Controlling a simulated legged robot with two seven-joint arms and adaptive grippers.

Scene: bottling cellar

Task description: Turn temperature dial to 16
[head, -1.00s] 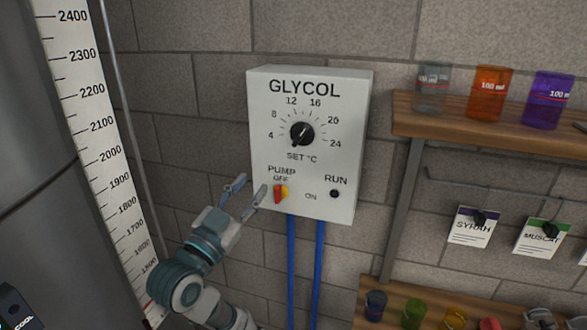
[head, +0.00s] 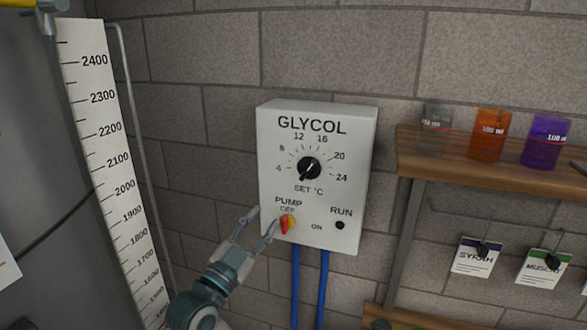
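The temperature dial (head: 308,168) is a round black knob on the white GLYCOL box (head: 349,190) on the wall. Its printed scale runs from 4 to 24. Whether that tip touches the box cannot be told. My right gripper is not in view.
A red and yellow pump switch (head: 287,224) sits below the dial, with a dark RUN lamp (head: 340,225) to its right. Blue hoses (head: 323,285) hang under the box. A wooden shelf (head: 480,167) with coloured beakers is at right, a tank scale (head: 112,150) at left.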

